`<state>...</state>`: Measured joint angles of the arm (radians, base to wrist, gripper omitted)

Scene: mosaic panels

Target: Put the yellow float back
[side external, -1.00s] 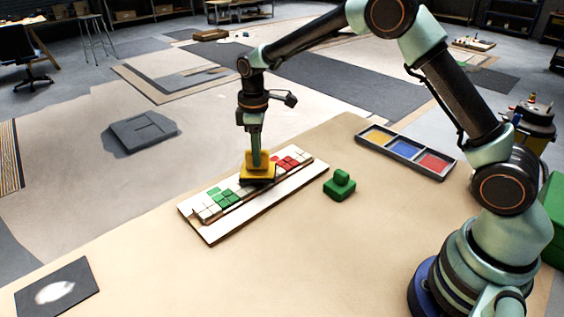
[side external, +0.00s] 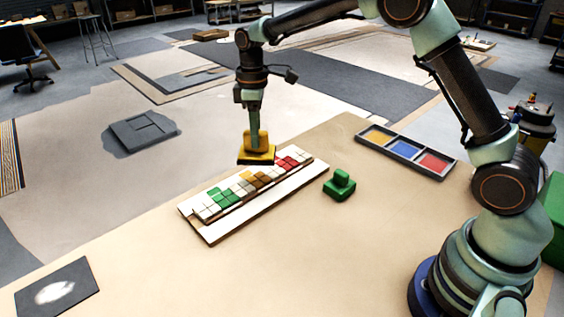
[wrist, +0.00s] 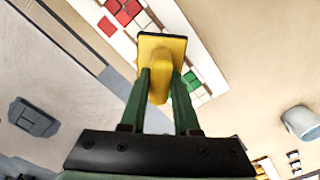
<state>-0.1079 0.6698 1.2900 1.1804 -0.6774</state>
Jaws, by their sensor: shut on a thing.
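The yellow float (side external: 257,152) has a yellow block handle and a dark-edged flat base. My gripper (side external: 255,138) is shut on its handle and holds it above the mosaic panel (side external: 216,232), apart from the tiles. In the wrist view the float (wrist: 161,60) sits between the fingers of my gripper (wrist: 158,80) and hides part of the panel. The panel carries green, white, brown and red tiles. A three-part tray (side external: 388,155) with yellow, blue and red sections lies to the right at the back of the table.
A green float-like block (side external: 341,186) stands on the table (side external: 290,260) just right of the panel. A dark square with a white patch (side external: 57,288) lies at the front left. The table's middle and front are clear.

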